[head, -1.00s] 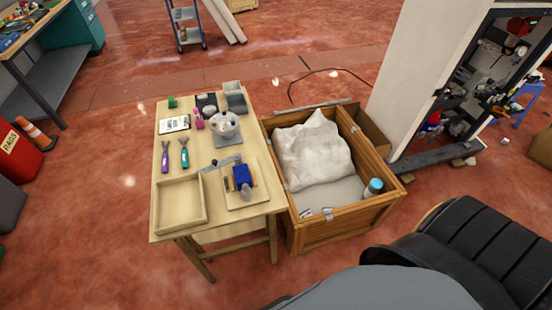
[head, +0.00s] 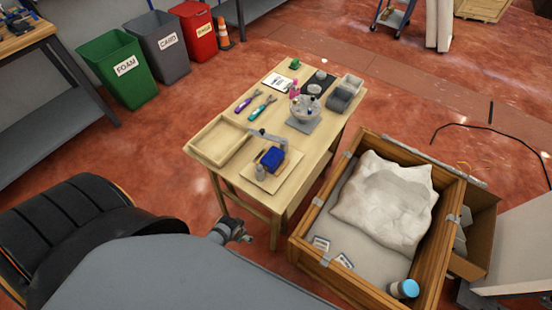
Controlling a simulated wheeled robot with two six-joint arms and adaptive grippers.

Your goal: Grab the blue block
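The blue block (head: 273,158) rests on a light board (head: 264,183) on the near part of the wooden worktable (head: 304,186). A small grey cylinder stands at its near-left side, and a thin brown piece lies close beside it. A grey metal part (head: 231,231), apparently the end of one of my arms, shows low in the head view, short of the table and apart from the block. I cannot tell which arm it belongs to or whether its fingers are open. No gripper touches the block.
An empty wooden tray (head: 220,141) sits left of the board. A grey bracket arm (head: 266,137), pliers and a domed dispenser (head: 304,112) stand behind. A wooden crate (head: 435,287) with a white sack adjoins on the right. Bins stand at the back left.

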